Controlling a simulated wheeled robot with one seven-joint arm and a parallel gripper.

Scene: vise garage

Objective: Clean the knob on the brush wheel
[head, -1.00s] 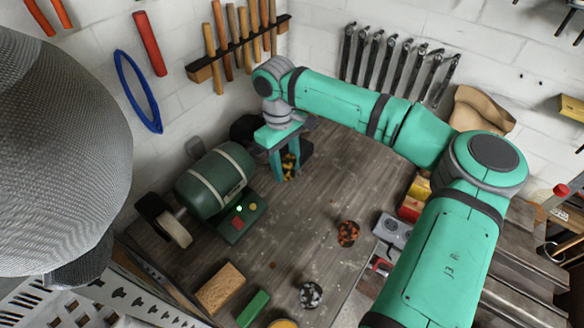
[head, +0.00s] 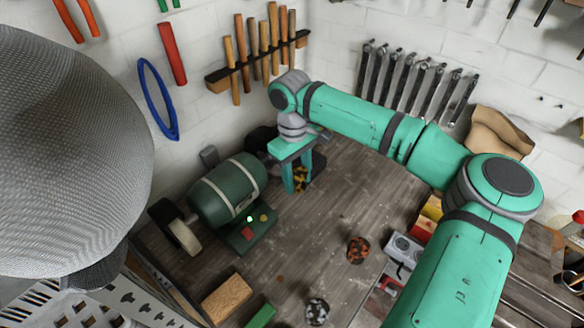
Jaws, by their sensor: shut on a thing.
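A green bench grinder (head: 228,190) stands at the left of the bench. A pale wheel (head: 178,228) is on its near end and a dark wheel (head: 262,138), partly hidden, on its far end; I cannot tell their surfaces. My gripper (head: 297,183) points down just right of the far end, shut on a small yellow and dark knob (head: 300,178), mostly hidden by the fingers. I cannot tell whether the knob touches the wheel. A rusty orange-dark knob (head: 359,250) and a grey-black knob (head: 317,311) lie on the bench.
A brown block (head: 227,299) and a green block (head: 261,316) lie at the near edge. A grey box (head: 403,250) is right of the rusty knob. Hammers (head: 262,50) and wrenches (head: 415,80) hang on the wall. The middle of the bench (head: 325,215) is clear.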

